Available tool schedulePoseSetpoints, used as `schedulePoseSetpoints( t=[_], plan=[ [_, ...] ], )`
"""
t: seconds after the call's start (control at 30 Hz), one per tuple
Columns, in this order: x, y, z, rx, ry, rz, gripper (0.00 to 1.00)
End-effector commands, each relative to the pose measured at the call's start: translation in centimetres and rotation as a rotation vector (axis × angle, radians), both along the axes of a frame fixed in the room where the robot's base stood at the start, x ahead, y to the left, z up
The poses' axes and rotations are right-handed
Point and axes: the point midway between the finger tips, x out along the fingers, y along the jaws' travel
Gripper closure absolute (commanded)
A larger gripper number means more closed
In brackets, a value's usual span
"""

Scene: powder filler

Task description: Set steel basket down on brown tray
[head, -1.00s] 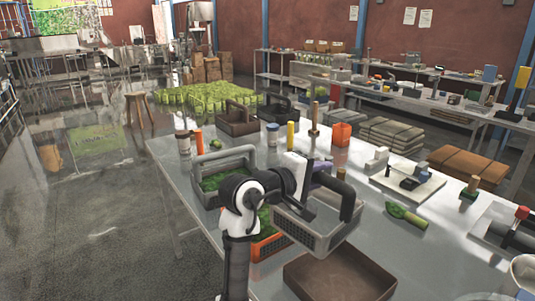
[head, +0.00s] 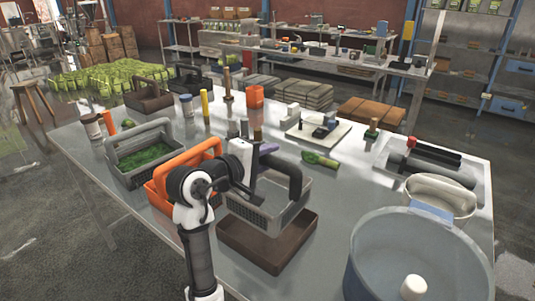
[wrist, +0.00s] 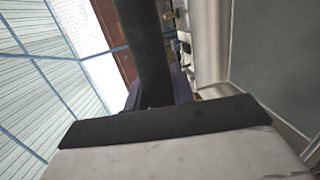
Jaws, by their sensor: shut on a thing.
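The steel basket (head: 284,214) is a grey, perforated bin with a dark arched handle (head: 291,172). My gripper (head: 267,149) is shut on this handle, and its purple fingers show at the top of the basket. The brown tray (head: 254,258) is a shallow, empty-looking box on the table. The basket overlaps the tray's back part in the head view; whether it touches the tray cannot be told. In the wrist view the dark handle (wrist: 145,45) stands between the purple fingers, and the tray is not visible.
An orange basket (head: 160,198) and a grey basket of green stuff (head: 117,167) stand to the left. A large blue-grey tub (head: 380,265) and a smaller pot (head: 440,197) stand at the right. A green scoop (head: 320,159) lies behind. Table between tray and tub is clear.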

Motion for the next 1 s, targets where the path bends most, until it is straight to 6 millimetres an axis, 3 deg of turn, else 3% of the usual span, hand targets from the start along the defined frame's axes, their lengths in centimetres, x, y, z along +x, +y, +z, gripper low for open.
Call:
schedulePoseSetpoints(
  t=[1.0],
  plan=[
    [0.0,0.0,-6.2,-0.001,-0.001,0.0,1.0]
  ],
)
